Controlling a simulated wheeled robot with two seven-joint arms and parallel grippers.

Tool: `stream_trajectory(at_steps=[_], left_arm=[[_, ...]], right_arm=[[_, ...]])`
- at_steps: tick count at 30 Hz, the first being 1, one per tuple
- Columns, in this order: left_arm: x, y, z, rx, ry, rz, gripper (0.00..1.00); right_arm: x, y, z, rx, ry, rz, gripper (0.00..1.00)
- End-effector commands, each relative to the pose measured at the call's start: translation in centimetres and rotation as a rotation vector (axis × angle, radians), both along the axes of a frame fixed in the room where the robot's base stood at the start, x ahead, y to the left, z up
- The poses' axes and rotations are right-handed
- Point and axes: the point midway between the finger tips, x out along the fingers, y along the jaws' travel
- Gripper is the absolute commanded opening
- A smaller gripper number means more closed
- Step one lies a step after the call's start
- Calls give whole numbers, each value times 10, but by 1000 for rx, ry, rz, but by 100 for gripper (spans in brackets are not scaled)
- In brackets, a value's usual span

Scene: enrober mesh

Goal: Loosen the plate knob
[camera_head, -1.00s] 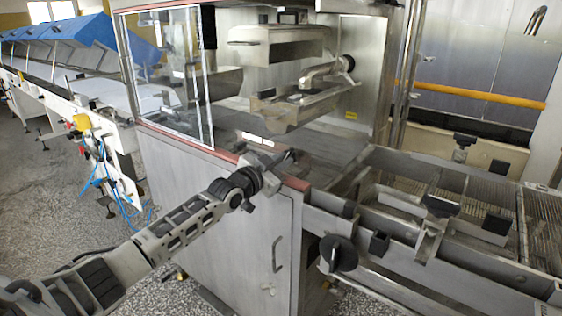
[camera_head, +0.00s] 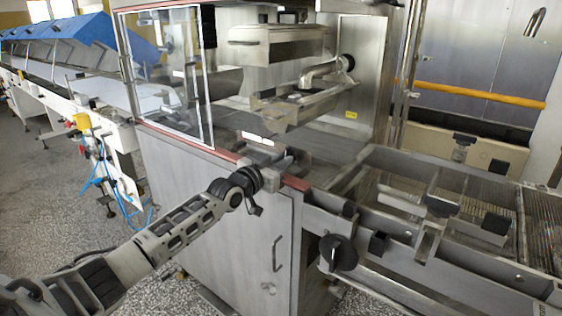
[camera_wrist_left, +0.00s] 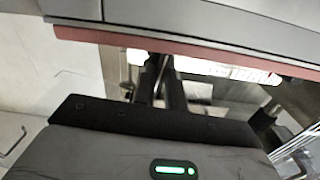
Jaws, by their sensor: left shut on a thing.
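My left gripper (camera_head: 284,160) reaches over the red-edged front rim of the steel machine (camera_head: 215,190). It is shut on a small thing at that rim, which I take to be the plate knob. The fingers hide nearly all of the knob, so its shape and how far it is turned cannot be told. In the left wrist view, the two dark fingers of the left gripper (camera_wrist_left: 162,72) are close together just below the red edge (camera_wrist_left: 190,48). My right gripper is in neither view.
A clear guard panel (camera_head: 165,75) stands left of the gripper. A steel arm assembly (camera_head: 300,100) hangs above the machine bed. To the right is a wire-mesh conveyor (camera_head: 540,225) with several black knobs, and a round dark handwheel (camera_head: 338,252) is on its front side.

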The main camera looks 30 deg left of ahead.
Motion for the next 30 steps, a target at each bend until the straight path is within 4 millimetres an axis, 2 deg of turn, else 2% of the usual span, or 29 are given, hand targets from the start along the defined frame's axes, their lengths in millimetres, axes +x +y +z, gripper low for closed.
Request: stream_trajectory(at_steps=[12, 25, 26, 27, 30], left_arm=[[0, 0, 0, -86, 7, 0, 0], [0, 0, 0, -91, 7, 0, 0], [0, 0, 0, -91, 7, 0, 19], [0, 0, 0, -91, 7, 0, 30], [0, 0, 0, -90, 7, 0, 33]], right_arm=[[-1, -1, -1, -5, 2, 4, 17], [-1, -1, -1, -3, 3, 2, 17], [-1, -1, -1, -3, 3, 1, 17], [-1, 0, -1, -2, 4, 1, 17], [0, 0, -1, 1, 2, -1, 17]])
